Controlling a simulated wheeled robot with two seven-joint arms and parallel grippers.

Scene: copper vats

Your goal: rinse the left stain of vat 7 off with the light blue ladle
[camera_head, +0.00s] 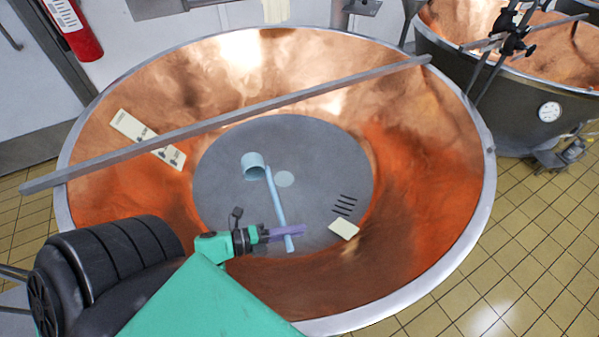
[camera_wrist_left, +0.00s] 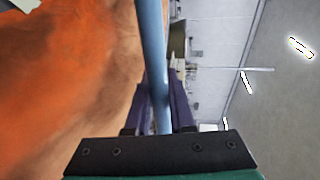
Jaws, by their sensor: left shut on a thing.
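The large copper vat (camera_head: 420,230) fills the head view; I can read no number on it. My left gripper (camera_head: 290,232) is shut on the handle of the light blue ladle (camera_head: 277,205), over the lower part of the vat. The handle also runs between the purple fingers in the left wrist view (camera_wrist_left: 153,60). The ladle's cup (camera_head: 254,168) shows over the grey vat floor; whether it holds liquid I cannot tell. A long cream patch with dark marks (camera_head: 130,126) is on the left wall, and a small cream patch (camera_head: 344,229) is at lower right. My right gripper is out of view.
A grey bar (camera_head: 250,112) lies across the vat from rim to rim, passing over the long cream patch. Several dark lines (camera_head: 345,204) mark the floor's right side. A second vat (camera_head: 535,90) stands at upper right, and a red extinguisher (camera_head: 75,28) at upper left.

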